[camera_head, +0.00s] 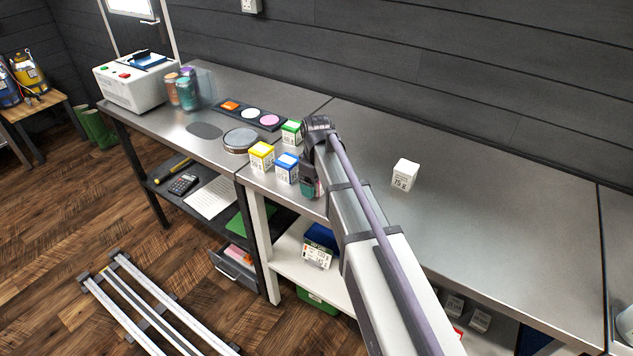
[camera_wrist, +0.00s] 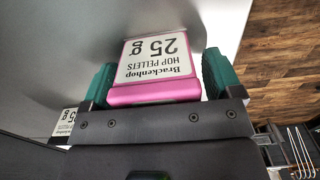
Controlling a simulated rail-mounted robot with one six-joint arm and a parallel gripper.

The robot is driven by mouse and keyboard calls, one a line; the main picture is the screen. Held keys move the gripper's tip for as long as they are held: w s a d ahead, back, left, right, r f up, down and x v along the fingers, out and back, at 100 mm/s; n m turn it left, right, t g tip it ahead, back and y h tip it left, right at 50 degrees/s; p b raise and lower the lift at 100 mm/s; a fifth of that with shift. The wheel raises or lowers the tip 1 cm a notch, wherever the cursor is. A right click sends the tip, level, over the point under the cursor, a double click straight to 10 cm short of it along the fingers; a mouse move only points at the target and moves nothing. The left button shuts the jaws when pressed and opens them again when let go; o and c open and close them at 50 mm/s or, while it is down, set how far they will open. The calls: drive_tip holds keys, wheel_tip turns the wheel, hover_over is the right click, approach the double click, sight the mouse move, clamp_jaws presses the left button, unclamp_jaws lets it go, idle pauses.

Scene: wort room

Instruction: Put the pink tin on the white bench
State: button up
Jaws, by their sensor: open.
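The pink tin (camera_wrist: 155,93), with a white label reading 25 g hop pellets, sits between the two green fingers of my gripper (camera_wrist: 161,78) in the wrist view. The fingers are open, one on each side of it. I cannot tell whether the tin rests on the top or hangs just above it. In the head view my gripper (camera_head: 309,187) is at the front left of the white-legged bench (camera_head: 500,235), and the tin is mostly hidden there.
A blue tin (camera_head: 287,168), yellow tin (camera_head: 261,156) and green tin (camera_head: 291,132) stand close to my gripper's left. A white tin (camera_head: 405,175) stands farther right. A round dish (camera_head: 241,140) and a tray with coloured discs (camera_head: 250,115) are left. The right bench top is mostly clear.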

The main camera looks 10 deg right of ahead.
wheel_tip(320, 180, up, 13)
drive_tip(key=p, duration=1.2)
drive_tip(key=shift+f+p, duration=0.15)
drive_tip(key=shift+p, duration=0.2)
drive_tip(key=shift+s+f, duration=0.15)
drive_tip(key=shift+s, duration=0.1)
drive_tip(key=s+m+b, duration=0.1)
drive_tip(key=s+m, duration=0.7)
drive_tip(key=s, duration=1.2)
drive_tip(key=shift+s+f+m, duration=0.3)
drive_tip(key=shift+s+f, duration=0.05)
